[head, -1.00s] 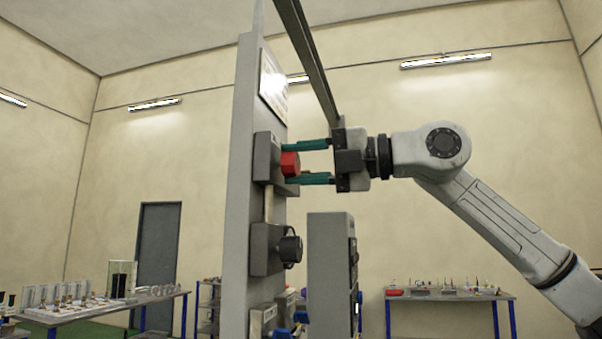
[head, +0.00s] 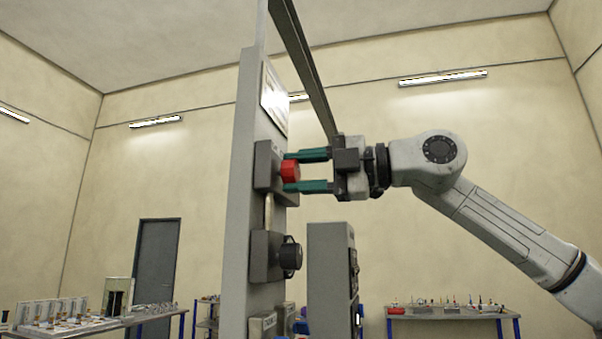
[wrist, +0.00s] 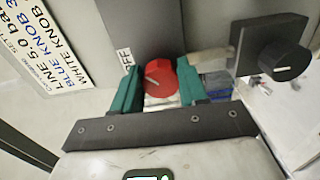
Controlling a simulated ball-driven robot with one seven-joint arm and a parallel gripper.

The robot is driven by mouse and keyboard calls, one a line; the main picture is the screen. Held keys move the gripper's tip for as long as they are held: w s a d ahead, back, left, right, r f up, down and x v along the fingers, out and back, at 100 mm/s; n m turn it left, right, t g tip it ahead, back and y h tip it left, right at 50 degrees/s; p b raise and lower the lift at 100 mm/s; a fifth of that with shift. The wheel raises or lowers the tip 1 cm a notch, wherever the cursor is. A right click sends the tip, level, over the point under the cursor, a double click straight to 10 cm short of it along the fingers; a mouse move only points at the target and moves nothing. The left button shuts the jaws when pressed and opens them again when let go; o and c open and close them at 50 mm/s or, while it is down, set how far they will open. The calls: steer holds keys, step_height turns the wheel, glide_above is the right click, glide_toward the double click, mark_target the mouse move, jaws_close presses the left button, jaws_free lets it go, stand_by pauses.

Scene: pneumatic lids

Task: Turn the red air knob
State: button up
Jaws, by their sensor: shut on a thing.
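The red air knob (head: 290,171) sticks out from a grey box (head: 266,167) on the upright panel. My gripper (head: 308,171) has green fingers, one above and one below the knob in the head view. In the wrist view the fingers (wrist: 160,88) lie to the left and right of the knob. The gripper is shut on the red knob. Where the finger pads touch the knob is partly hidden.
A black knob (head: 290,256) sits on a box below the red one; it also shows at right in the wrist view (wrist: 285,60). A sign (wrist: 45,40) with printed lines is on the panel. A grey cabinet (head: 327,270) stands close below my gripper.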

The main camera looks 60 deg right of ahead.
steer(key=shift+d, duration=0.1)
steer(key=o, duration=1.1)
steer(key=shift+c, duration=0.2)
steer(key=b+v, duration=0.1)
steer(key=v, duration=0.9)
steer(key=shift+s+b, duration=0.35)
steer(key=shift+b, duration=0.05)
steer(key=shift+d, duration=0.15)
